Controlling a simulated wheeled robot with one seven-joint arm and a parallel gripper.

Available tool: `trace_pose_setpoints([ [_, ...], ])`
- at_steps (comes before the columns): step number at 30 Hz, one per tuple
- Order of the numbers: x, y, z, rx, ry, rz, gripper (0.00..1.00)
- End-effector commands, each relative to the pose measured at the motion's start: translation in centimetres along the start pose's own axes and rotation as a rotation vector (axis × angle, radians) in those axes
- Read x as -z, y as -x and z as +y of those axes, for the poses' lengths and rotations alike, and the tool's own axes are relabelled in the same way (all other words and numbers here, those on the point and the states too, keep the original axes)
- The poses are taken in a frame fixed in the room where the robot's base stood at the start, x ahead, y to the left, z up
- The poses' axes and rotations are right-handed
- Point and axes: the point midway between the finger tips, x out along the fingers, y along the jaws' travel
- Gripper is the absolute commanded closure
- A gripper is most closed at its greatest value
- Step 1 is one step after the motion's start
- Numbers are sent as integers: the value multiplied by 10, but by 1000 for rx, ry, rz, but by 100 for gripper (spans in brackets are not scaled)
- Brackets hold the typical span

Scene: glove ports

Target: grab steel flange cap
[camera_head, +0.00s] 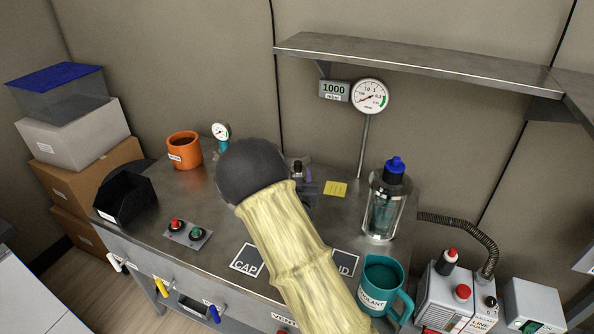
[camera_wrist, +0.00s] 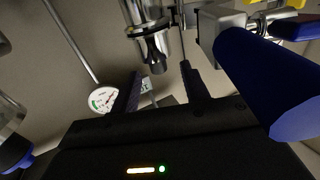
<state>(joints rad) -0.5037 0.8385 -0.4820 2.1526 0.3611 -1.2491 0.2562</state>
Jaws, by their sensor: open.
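My gripper (camera_wrist: 160,84) shows in the wrist view as two dark fingers set apart, with nothing held between them. No separate cap is clear in the head view, where my sleeved arm hides the middle of the bench. A dark-topped fitting (camera_head: 298,168) shows just behind my arm. A label reading CAP (camera_head: 245,262) is on the bench left of my arm.
The bench (camera_head: 225,245) holds an orange mug (camera_head: 184,153), a black bin (camera_head: 125,200), a button box (camera_head: 187,233), a blue-topped glass vessel (camera_head: 384,205) and a teal mug (camera_head: 380,285). A gauge (camera_head: 370,96) stands behind. A large blue cylinder (camera_wrist: 265,80) is close at right in the wrist view.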

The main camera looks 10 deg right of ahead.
Motion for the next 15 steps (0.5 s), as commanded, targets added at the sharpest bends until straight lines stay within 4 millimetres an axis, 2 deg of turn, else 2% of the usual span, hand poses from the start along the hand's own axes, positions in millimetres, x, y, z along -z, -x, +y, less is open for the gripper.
trace_pose_setpoints([
  [5, 3, -14, 0, 1, 2, 2, 54],
  [12, 4, -46, -2, 6, 2, 1, 54],
  [15, 4, -51, -3, 7, 1, 1, 54],
])
